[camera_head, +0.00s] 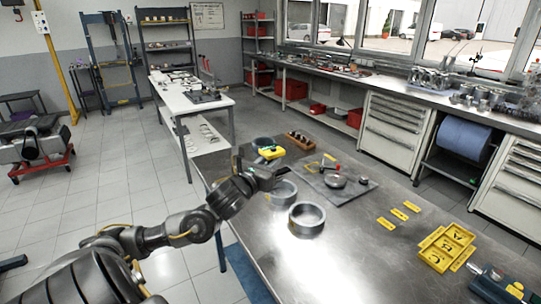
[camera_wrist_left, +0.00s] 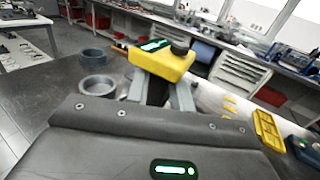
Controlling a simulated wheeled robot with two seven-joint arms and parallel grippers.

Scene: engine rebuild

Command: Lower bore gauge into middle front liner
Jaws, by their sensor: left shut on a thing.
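My left gripper (camera_head: 274,177) is shut on the bore gauge, whose yellow body (camera_head: 271,153) sticks up above the fingers. The wrist view shows the yellow body (camera_wrist_left: 160,64) tilted, with a green display and a black knob, between the grey fingers (camera_wrist_left: 160,95). The gauge's lower end is hidden. Three metal ring liners stand on the steel bench: a far one (camera_head: 263,142), a middle one (camera_head: 285,191) just below the gripper in the picture, and a near one (camera_head: 307,217). Two rings show clearly in the wrist view (camera_wrist_left: 94,56) (camera_wrist_left: 98,86). My right gripper is out of view.
A grey mat (camera_head: 358,191) with a round metal part lies right of the liners. A wooden block (camera_head: 300,140) stands behind it. Several yellow tags (camera_head: 398,214), a yellow lettered tray (camera_head: 431,255) and a blue-grey tool (camera_head: 490,279) lie to the right. The front bench area is clear.

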